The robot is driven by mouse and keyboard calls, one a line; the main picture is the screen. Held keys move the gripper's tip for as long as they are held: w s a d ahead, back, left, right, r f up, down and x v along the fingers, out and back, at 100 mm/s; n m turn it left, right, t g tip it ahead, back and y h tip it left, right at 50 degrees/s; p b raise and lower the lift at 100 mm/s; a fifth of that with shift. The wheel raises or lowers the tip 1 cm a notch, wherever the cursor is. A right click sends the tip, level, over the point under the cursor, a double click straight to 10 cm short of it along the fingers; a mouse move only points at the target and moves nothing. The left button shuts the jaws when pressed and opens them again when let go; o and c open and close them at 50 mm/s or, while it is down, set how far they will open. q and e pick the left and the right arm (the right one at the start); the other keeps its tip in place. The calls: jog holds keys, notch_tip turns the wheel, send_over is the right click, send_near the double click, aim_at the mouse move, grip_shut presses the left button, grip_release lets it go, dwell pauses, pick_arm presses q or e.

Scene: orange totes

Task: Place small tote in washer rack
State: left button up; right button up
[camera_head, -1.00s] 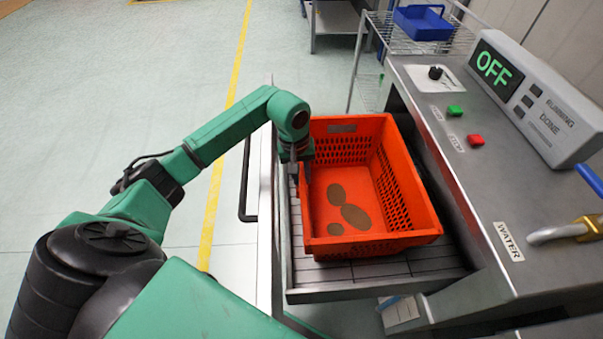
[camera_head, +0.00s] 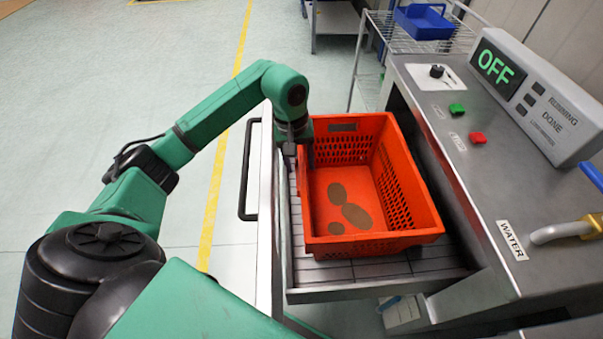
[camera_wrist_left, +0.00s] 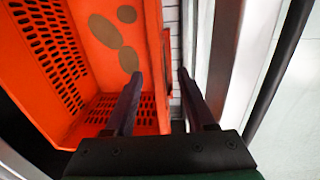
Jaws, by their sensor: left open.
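An orange-red tote (camera_head: 372,182) with slotted walls and brown spots on its floor stands upright on the washer rack (camera_head: 330,277), a metal rack in the pulled-out drawer. My left gripper (camera_head: 301,158) is at the tote's left wall, near its far left corner. In the left wrist view my left gripper (camera_wrist_left: 158,85) is open, one finger on the tote's inner side and the other outside it, over the rack's edge. The tote (camera_wrist_left: 95,100) fills the left of that view. I cannot tell whether the fingers touch the wall. My right gripper is not in view.
The washer (camera_head: 470,170) stands at the right with an OFF display (camera_head: 495,68), green and red buttons and a water tap. The drawer handle (camera_head: 248,170) sticks out to the left. A wire shelf (camera_head: 400,38) at the back holds a blue tote (camera_head: 424,21). The floor at left is clear.

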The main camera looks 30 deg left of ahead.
pick_arm(q)
notch_tip(320, 180, up, 7)
jog(key=shift+s+a+r+b, duration=0.15)
jog(key=shift+s+a+b, duration=0.1)
jog(key=shift+a+b, duration=0.1)
